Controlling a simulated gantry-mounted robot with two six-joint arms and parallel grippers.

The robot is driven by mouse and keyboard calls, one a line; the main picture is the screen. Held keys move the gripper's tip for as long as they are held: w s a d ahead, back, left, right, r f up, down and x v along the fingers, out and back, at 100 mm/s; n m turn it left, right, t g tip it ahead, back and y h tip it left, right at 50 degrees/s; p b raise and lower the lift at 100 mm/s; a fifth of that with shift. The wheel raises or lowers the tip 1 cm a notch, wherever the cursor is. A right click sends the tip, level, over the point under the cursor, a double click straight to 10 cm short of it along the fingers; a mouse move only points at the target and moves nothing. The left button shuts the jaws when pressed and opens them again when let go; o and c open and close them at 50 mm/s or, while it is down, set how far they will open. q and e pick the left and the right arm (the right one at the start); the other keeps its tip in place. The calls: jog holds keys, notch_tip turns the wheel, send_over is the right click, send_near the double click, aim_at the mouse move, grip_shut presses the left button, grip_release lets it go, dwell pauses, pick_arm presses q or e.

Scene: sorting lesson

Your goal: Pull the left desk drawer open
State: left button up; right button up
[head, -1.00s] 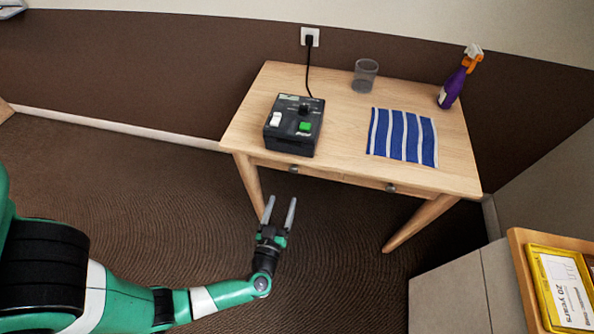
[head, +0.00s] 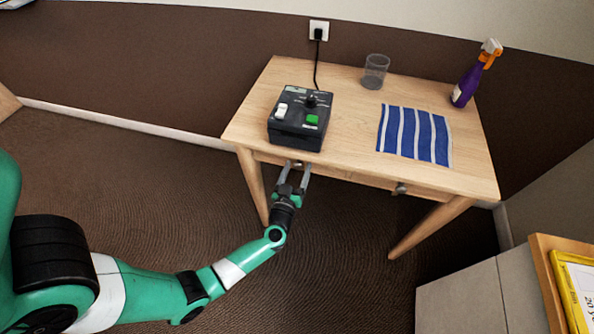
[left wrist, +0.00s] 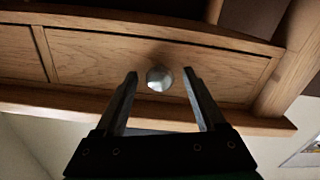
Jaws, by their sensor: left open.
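The wooden desk (head: 345,130) stands against the wall, with two drawers under its top. The left drawer (left wrist: 100,62) is shut, its front flush with the frame in the left wrist view. Its round metal knob (left wrist: 159,78) shows between and just beyond my left fingertips. My left gripper (head: 296,168) is open at the left drawer front; its fingers (left wrist: 161,82) stand one on each side of the knob, apart from it. In the head view the knob is mostly hidden by the fingers. The right drawer's knob (head: 401,188) is clear of my arm. My right gripper is not in view.
On the desk are a black control box (head: 300,118) with a cord to the wall socket (head: 319,30), a clear cup (head: 375,71), a blue-and-white striped cloth (head: 414,135) and a purple spray bottle (head: 467,85). A cabinet (head: 475,295) stands at lower right. The floor before the desk is clear.

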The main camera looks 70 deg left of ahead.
pick_arm(q)
grip_shut()
dwell(1.3)
